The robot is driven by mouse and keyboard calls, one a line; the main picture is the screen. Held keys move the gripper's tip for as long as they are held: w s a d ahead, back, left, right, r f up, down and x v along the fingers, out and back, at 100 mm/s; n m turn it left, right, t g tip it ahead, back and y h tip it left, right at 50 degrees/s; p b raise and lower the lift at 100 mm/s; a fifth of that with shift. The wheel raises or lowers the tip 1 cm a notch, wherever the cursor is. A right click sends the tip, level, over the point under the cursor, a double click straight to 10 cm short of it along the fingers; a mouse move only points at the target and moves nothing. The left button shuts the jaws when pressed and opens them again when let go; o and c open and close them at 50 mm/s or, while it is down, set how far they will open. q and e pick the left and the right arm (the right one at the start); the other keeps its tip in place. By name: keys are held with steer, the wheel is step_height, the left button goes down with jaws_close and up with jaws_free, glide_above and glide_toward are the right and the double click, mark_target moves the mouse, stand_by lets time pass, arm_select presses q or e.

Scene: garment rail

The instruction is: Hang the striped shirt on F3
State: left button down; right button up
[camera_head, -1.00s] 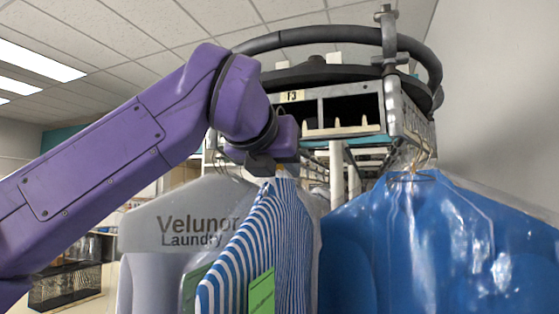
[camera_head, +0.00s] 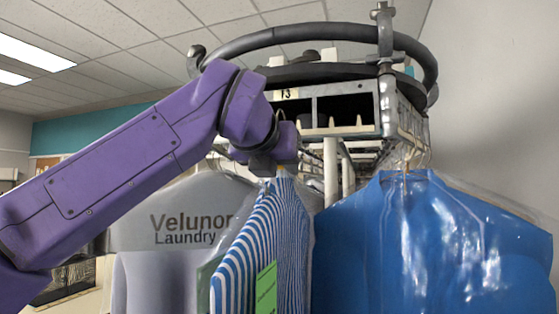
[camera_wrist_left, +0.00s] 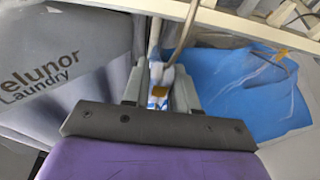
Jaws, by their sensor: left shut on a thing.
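My left gripper (camera_head: 272,165) is shut at the top of the blue-and-white striped shirt (camera_head: 268,240), which hangs below it with a green tag (camera_head: 265,287) on its front. In the left wrist view, the two fingers (camera_wrist_left: 158,85) close around the hanger's neck, where a small orange piece shows. The label F3 (camera_head: 287,95) is on the metal rail frame (camera_head: 345,112), just above and right of the gripper. Where the hanger hook sits relative to the rail is hidden by the gripper in the head view. My right gripper is not in view.
A grey "Velunor Laundry" garment cover (camera_head: 170,215) hangs left of the striped shirt. A blue shirt in clear plastic (camera_head: 430,240) hangs close on the right. A dark curved rail (camera_head: 300,36) passes above.

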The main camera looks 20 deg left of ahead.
arm_select(q)
steer(key=shift+w+p, duration=0.85)
steer(key=shift+w, duration=0.8)
steer(key=shift+f, duration=0.15)
steer(key=shift+f+b, duration=1.15)
steer(key=shift+b, duration=0.05)
steer(key=c, duration=0.8)
jaws_free()
steer(key=shift+s, duration=0.1)
